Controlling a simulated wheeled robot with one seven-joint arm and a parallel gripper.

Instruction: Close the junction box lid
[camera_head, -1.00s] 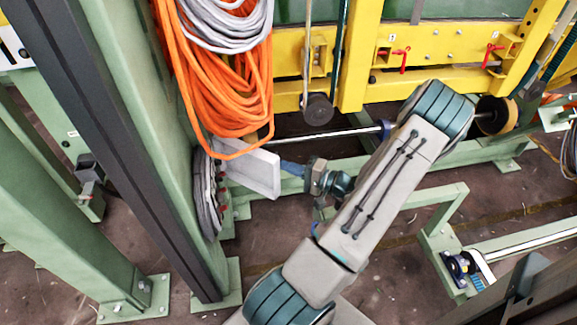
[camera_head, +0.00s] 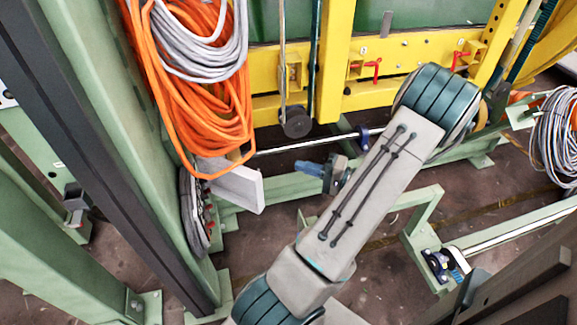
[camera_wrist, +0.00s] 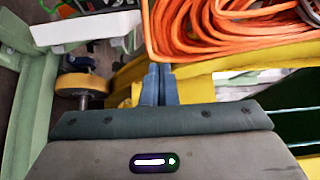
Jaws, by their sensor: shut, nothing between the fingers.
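The junction box lid (camera_head: 237,187) is a pale grey-white panel standing out from the green post, below the orange cables. It stands open. In the wrist view the lid (camera_wrist: 88,30) lies at the upper left, with small coloured parts of the box (camera_wrist: 65,8) showing behind it. My gripper (camera_head: 303,167) is to the right of the lid, with a clear gap between them. Its blue fingers are together and empty, and they also show in the wrist view (camera_wrist: 158,72). Most of the box interior is hidden in the head view.
Orange cables (camera_head: 205,120) and grey cables (camera_head: 205,45) hang above the lid. The green post (camera_head: 130,150) stands to its left. A yellow frame (camera_head: 335,70) and a metal rod (camera_head: 300,143) lie behind. Open floor shows below the lid.

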